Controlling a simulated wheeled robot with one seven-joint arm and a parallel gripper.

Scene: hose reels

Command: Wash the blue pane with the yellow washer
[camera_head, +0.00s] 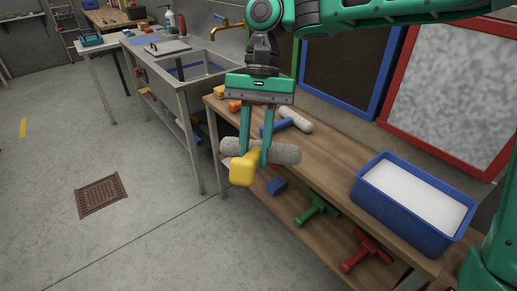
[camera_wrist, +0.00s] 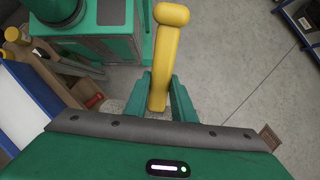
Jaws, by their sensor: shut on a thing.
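My gripper (camera_head: 254,152) is shut on the yellow washer (camera_head: 243,168), holding it above the floor in front of the bench. The washer has a yellow handle and a grey fluffy roller, which shows on both sides of the fingers. In the wrist view the yellow handle (camera_wrist: 166,60) stands between the fingers (camera_wrist: 160,95) and points away from the gripper. The blue pane (camera_head: 347,60) is a dark panel in a blue frame, upright behind the bench. The washer is apart from it.
The bench (camera_head: 333,160) carries a blue tub (camera_head: 412,205) of white foam at right and a blue washer (camera_head: 290,122). A red-framed pane (camera_head: 452,92) stands right of the blue one. Green (camera_head: 315,209) and red (camera_head: 366,250) tools lie on the lower shelf. A sink (camera_head: 195,70) stands left.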

